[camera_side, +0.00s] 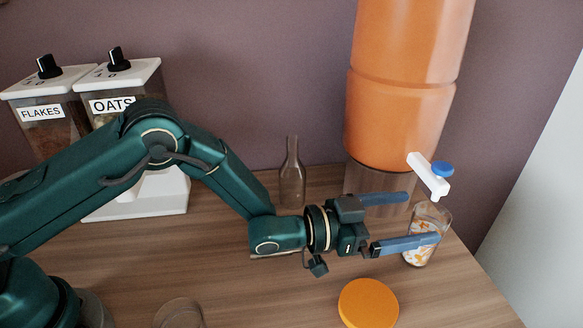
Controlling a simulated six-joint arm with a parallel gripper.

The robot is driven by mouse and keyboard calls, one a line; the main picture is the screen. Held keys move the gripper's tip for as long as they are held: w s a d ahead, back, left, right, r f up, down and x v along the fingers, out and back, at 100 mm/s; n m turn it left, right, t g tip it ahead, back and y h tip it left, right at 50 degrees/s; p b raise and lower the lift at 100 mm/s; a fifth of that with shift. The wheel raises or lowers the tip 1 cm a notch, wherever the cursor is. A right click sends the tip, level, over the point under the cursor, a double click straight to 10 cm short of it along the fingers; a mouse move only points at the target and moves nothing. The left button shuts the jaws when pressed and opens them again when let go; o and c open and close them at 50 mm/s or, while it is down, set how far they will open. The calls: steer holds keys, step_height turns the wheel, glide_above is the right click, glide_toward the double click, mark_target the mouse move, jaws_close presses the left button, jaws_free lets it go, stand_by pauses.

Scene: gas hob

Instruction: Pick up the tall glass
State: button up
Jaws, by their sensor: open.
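The tall glass (429,223) is clear and holds white and orange bits. It stands upright near the right edge of the wooden counter, below the dispenser's tap. My gripper (423,217) is open, its two blue fingers pointing right towards the glass. The near finger crosses in front of the glass and hides a band of its middle. The far finger ends just left of the glass's upper part. I see nothing held between the fingers, and I cannot tell whether either one touches the glass.
A large orange dispenser (402,110) with a white tap (429,176) and blue knob stands behind. An orange disc (368,304) lies in front. A clear bottle (292,182) stands behind my arm. Two labelled dispensers (118,80) are at left; a clear round vessel (180,314) is at the front.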

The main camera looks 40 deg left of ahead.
steer(key=shift+s+a+f+h, duration=0.15)
steer(key=shift+f+h, duration=0.15)
steer(key=shift+h, duration=0.2)
steer(key=shift+m, duration=0.3)
steer(key=shift+x, duration=2.5)
jaws_close()
